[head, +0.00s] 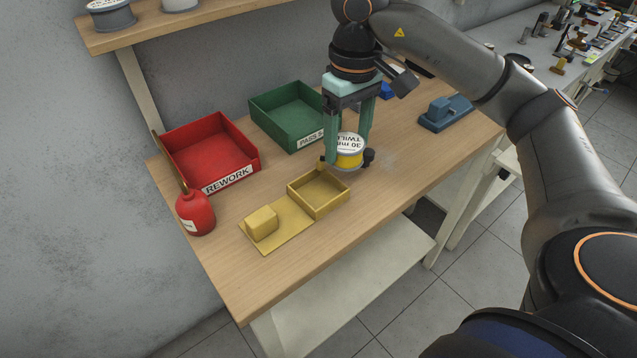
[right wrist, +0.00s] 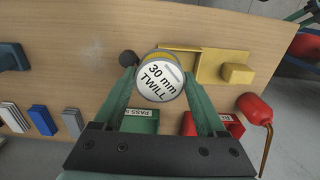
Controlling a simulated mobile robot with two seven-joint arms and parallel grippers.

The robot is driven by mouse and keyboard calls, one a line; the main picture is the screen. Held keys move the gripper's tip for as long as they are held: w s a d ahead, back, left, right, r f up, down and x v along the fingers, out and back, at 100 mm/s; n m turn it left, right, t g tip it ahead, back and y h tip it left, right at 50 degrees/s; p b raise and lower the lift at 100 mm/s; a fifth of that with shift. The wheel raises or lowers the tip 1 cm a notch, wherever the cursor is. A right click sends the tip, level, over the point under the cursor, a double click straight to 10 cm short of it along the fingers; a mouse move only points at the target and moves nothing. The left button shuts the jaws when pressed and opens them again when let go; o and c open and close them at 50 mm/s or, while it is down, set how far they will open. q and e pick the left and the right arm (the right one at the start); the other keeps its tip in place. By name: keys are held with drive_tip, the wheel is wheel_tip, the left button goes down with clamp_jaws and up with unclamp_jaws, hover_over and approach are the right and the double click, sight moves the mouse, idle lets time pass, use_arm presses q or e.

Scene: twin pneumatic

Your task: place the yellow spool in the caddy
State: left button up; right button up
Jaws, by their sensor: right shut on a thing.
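The yellow spool (head: 349,157) has a white top label reading "30 mm TWILL"; the label also shows in the right wrist view (right wrist: 160,81). My right gripper (head: 348,158) is shut on the spool, with a finger on each side of it. In the head view the spool is just behind and right of the yellow caddy (head: 334,208), an open square box joined to a flat plate with a yellow block. The caddy also shows in the right wrist view (right wrist: 209,66), partly hidden by the spool. The caddy's box looks empty.
A red REWORK bin (head: 228,182) and a green PASS bin (head: 287,137) stand behind the caddy. A red bottle (head: 195,214) with a thin spout stands at the left edge. A blue device (head: 446,113) is at the right. The wooden table (head: 390,180) is clear right of the caddy.

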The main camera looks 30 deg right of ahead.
approach(320, 202)
drive_tip(key=shift+w+d+f, duration=0.1)
drive_tip(key=shift+d+f, duration=0.25)
drive_tip(key=shift+d, duration=0.35)
drive_tip(key=shift+w+a+f, duration=0.15)
drive_tip(key=shift+a+f, duration=0.15)
drive_tip(key=shift+f, duration=0.1)
drive_tip(key=f, duration=0.3)
drive_tip(key=shift+a, duration=0.3)
drive_tip(key=shift+f, duration=0.6)
drive_tip(key=shift+s+f+b, duration=0.2)
drive_tip(key=shift+f+b, duration=0.3)
drive_tip(key=shift+b, duration=0.15)
drive_tip(key=o, duration=1.3)
drive_tip(key=shift+o, duration=0.7)
drive_tip(key=shift+a+r, duration=0.1)
drive_tip(key=shift+w+r+p, duration=0.1)
drive_tip(key=shift+r+p, duration=0.5)
drive_tip(key=shift+p, duration=0.2)
drive_tip(key=r, duration=0.3)
drive_tip(key=shift+w, duration=0.4)
use_arm(q)
drive_tip(key=shift+a+r+p, duration=0.45)
drive_tip(key=shift+a+p, duration=0.1)
drive_tip(key=shift+p, duration=0.2)
use_arm(e)
wheel_tip(320, 202, up, 9)
drive_tip(key=shift+s, duration=0.2)
